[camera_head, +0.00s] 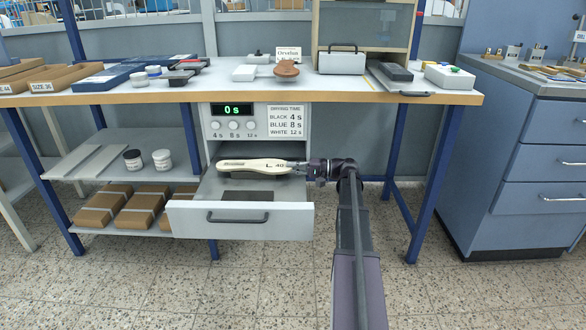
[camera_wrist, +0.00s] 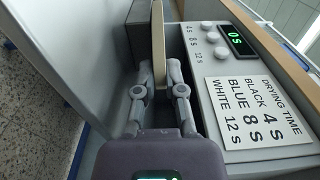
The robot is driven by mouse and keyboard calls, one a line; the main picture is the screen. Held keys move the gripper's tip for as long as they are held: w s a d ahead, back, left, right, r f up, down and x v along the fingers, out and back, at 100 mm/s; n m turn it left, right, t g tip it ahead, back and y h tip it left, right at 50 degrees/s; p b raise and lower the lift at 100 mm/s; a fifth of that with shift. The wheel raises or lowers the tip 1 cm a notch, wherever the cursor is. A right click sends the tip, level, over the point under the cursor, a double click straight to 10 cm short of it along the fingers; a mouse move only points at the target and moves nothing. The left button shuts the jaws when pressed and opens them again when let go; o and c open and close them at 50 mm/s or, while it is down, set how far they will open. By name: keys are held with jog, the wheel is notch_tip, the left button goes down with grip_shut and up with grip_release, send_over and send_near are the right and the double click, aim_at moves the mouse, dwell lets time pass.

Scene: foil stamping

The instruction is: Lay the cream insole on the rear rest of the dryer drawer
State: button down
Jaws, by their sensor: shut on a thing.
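The cream insole (camera_head: 245,165), marked "L 40", is long and roughly level above the rear part of the open dryer drawer (camera_head: 240,221). My gripper (camera_head: 296,168) is shut on its right end. In the wrist view the insole (camera_wrist: 158,42) shows edge-on between the fingers (camera_wrist: 159,78). A dark flat rest (camera_head: 247,196) lies in the drawer in front of the insole. The rear rest is mostly hidden by the insole and my gripper. A dark block (camera_wrist: 117,32) shows beside the insole in the wrist view. I cannot tell whether the insole touches a rest.
The dryer panel (camera_head: 233,121) above the drawer reads "0 s", beside a drying time card (camera_head: 286,121). The table edge (camera_head: 150,97) overhangs the drawer. A shelf (camera_head: 90,164) with jars and boxes stands left. The floor to the right is clear.

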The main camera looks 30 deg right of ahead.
jog(key=shift+f, duration=0.1)
jog(key=c, duration=0.7)
grip_release()
jog(key=shift+o, duration=0.2)
jog(key=shift+d, duration=0.1)
jog(key=v, duration=1.2)
jog(key=shift+s, duration=0.1)
